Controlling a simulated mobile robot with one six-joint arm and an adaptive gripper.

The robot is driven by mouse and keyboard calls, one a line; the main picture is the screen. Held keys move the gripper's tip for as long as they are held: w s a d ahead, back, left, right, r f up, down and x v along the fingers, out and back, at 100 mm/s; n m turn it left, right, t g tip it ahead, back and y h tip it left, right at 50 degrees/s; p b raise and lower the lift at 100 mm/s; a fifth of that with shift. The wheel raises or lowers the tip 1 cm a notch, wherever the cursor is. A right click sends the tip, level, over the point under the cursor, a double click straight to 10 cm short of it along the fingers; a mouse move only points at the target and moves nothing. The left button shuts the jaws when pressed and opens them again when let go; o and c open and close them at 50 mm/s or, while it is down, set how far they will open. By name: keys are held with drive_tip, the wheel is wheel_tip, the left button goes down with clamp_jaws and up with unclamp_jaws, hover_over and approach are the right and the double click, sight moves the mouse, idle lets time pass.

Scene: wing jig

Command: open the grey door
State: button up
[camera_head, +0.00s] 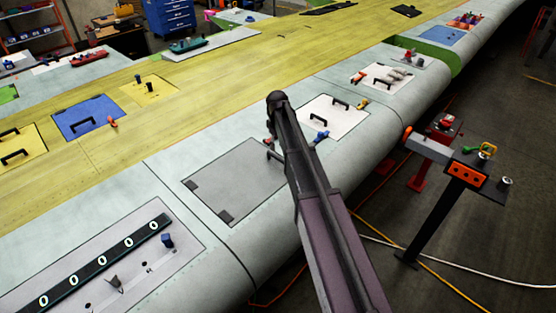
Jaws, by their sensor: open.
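The grey door (235,179) is a flat square panel in the pale wing skin, left of my arm in the head view. It lies shut, flush with the skin. Two dark hinges sit along its left and lower-left edge. Its black handle (273,156) is near the right edge, partly hidden by my arm. My gripper (270,139) hangs below the dark wrist, above the door's upper right corner by the handle. It is small and partly hidden; I see nothing held in it. I cannot tell whether it touches the door.
A white panel (335,115) with black handles and a blue latch (321,136) lies right of my arm. A blue panel (88,117) lies on the yellow skin. A dark stand (440,205) with tools stands at right.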

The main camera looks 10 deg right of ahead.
sight(277, 156)
drive_tip(key=shift+f+b, duration=2.7)
drive_tip(key=shift+f, duration=0.3)
clamp_jaws()
